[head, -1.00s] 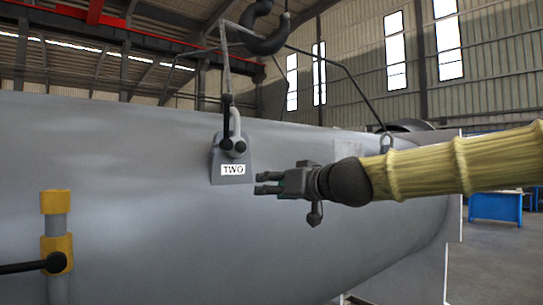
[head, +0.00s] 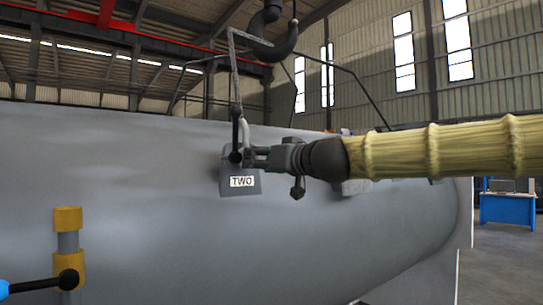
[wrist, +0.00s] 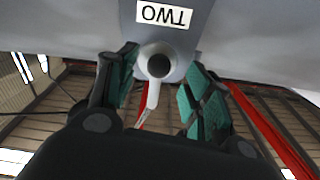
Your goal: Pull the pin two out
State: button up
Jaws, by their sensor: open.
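The grey lug block labelled TWO (head: 241,183) stands on the side of the big grey shell (head: 130,190). Pin two shows in the wrist view as a dark round end (wrist: 159,66) in a pale shackle eye (wrist: 151,92), below the upside-down TWO label. In the head view its black knob (head: 236,157) is at the lug's upper left. My gripper (head: 250,157) comes from the right, its fingertips at the shackle. In the wrist view my gripper (wrist: 160,88) is open, with teal pads on either side of the shackle and pin end. I cannot tell whether they touch.
A crane hook (head: 272,38) hangs above, with a sling (head: 236,75) running down to the shackle. A blue workbench (head: 507,208) is far right.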

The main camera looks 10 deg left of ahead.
jog(key=shift+p+x, duration=0.5)
jog(key=shift+x, duration=1.3)
grip_shut()
jog(key=b+v, duration=0.2)
jog(key=v, duration=0.9)
dwell(0.8)
jog(key=shift+w+f, duration=0.1)
